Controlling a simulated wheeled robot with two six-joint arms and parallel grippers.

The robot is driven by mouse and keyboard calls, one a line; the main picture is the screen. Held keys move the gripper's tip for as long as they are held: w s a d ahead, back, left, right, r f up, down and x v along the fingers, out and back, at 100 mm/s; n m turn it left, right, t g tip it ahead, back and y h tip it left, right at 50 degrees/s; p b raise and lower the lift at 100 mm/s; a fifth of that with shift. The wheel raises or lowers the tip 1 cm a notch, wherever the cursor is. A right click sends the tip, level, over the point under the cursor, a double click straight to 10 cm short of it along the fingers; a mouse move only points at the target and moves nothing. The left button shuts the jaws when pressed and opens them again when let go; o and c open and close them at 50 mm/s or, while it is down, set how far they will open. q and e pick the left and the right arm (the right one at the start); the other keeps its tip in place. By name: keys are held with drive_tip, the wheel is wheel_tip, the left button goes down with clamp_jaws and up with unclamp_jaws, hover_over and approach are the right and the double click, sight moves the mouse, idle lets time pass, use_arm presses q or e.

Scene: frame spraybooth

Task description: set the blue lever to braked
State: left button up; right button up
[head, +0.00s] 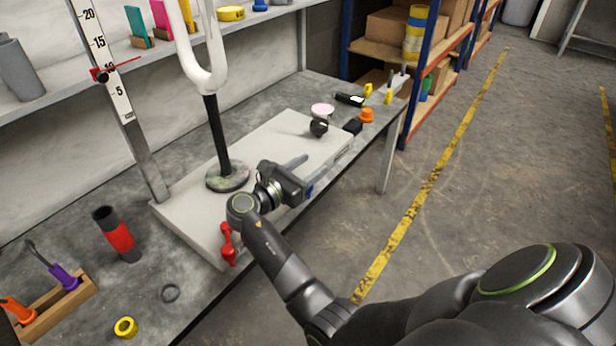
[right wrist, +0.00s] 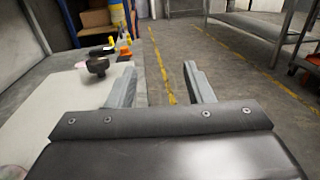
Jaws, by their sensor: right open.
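The blue lever (head: 310,190) shows only as a small blue patch at the front side of the pale box (head: 187,222), mostly hidden behind my right gripper. Its setting cannot be told. My right gripper (head: 304,170) is above the front edge of the box, close to the blue patch in the picture. In the right wrist view the two grey fingers (right wrist: 160,82) are apart with nothing between them. The blue lever is not seen in that view. My left gripper is not in view.
A red lever (head: 228,243) is at the box's near front corner. A black knob (head: 319,128) stands on the box. A black post (head: 220,140) on a round base rises from it. An orange piece (head: 367,115) lies beyond. The floor right of the bench is clear.

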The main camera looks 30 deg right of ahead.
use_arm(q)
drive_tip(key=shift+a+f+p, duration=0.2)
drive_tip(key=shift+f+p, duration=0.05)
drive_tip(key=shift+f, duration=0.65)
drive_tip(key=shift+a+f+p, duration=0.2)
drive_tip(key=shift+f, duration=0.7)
use_arm(e)
drive_tip(key=shift+r, duration=2.15)
